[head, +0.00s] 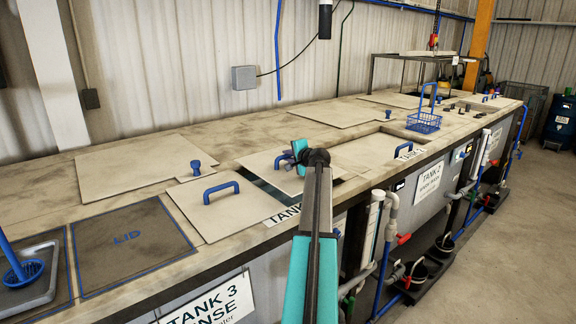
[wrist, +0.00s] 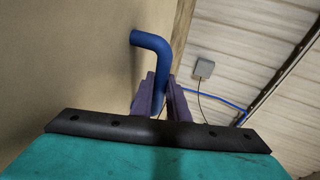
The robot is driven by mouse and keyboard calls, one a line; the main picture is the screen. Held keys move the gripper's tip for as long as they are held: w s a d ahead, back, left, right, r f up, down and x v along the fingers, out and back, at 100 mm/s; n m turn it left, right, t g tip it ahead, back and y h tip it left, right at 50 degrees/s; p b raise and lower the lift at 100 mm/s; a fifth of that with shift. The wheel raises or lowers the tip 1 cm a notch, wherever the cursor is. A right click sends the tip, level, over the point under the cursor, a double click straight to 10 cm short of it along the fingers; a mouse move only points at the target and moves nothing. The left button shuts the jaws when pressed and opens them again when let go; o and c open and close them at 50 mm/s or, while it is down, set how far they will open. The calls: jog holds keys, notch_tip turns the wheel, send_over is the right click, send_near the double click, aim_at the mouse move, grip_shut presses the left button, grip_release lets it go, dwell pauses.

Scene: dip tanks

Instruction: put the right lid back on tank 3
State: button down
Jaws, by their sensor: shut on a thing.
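My gripper (head: 288,159) is shut on the blue handle of a pale lid (head: 262,162) in the head view. In the wrist view my gripper's jaws (wrist: 160,98) close around the bent blue handle (wrist: 152,45), and the lid (wrist: 70,60) fills the left. The lid is over the tank 3 opening (head: 268,190), with a dark gap showing along its left and front. I cannot tell its exact height. The left lid (head: 188,208), with a blue handle (head: 221,191), lies flat beside the gap. My arm hides part of the label and front edge.
A blue-outlined LID square (head: 130,265) is empty on the left deck. A flat panel (head: 125,165) and small blue knob (head: 196,167) lie behind. A blue basket (head: 424,122) stands to the right. Pipes (head: 390,215) run along the front.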

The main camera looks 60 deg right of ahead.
jog(key=shift+r, duration=0.1)
jog(key=shift+f+p, duration=0.5)
jog(key=shift+f, duration=1.3)
jog(key=shift+f, duration=0.1)
jog(key=c, duration=1.7)
grip_release()
jog(key=shift+f, duration=0.1)
jog(key=shift+s+a+r+b, duration=0.2)
jog(key=shift+s+a+b, duration=0.1)
jog(key=shift+s, duration=0.25)
jog(key=b+v, duration=0.3)
jog(key=v, duration=0.7)
jog(key=shift+s+a+r, duration=0.2)
jog(key=shift+s+a, duration=0.05)
